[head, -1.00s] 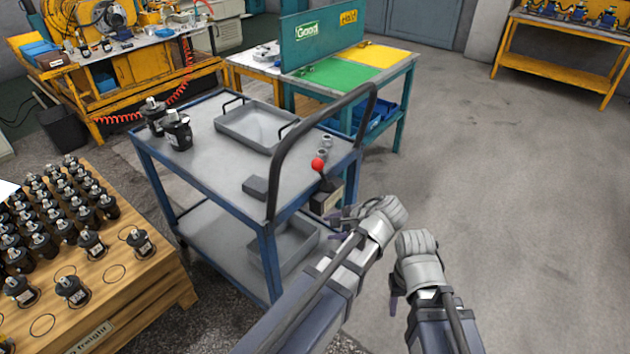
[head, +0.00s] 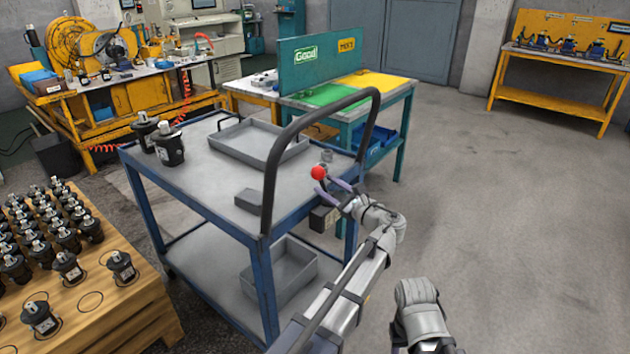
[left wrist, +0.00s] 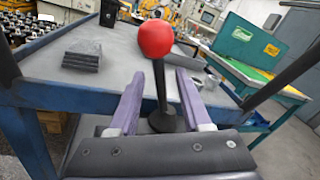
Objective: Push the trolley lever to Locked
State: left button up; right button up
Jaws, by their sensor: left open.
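The trolley (head: 205,185) has a blue frame and a grey top. Its lever has a red ball knob (head: 318,173) and stands at the trolley's handle end, over a dark box (head: 323,218). In the left wrist view the red knob (left wrist: 155,38) tops a dark stem (left wrist: 160,90) that rises between my two purple fingers. My left gripper (head: 342,188) is open around the lever stem, with gaps on both sides. The lock markings cannot be read. My right arm (head: 420,312) shows at the lower right; its fingers are hidden.
The trolley's dark handle (head: 275,160) arches beside the lever. A grey tray (head: 258,145), a small grey block (head: 248,200) and two black motors (head: 168,146) stand on its top. A wooden pallet (head: 120,320) with several motors is at left. The floor at right is clear.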

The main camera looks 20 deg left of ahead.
pick_arm(q)
jog(key=x, duration=0.5)
jog(key=shift+w+a, duration=0.15)
jog(key=shift+a, duration=0.15)
grip_shut()
dwell(1.2)
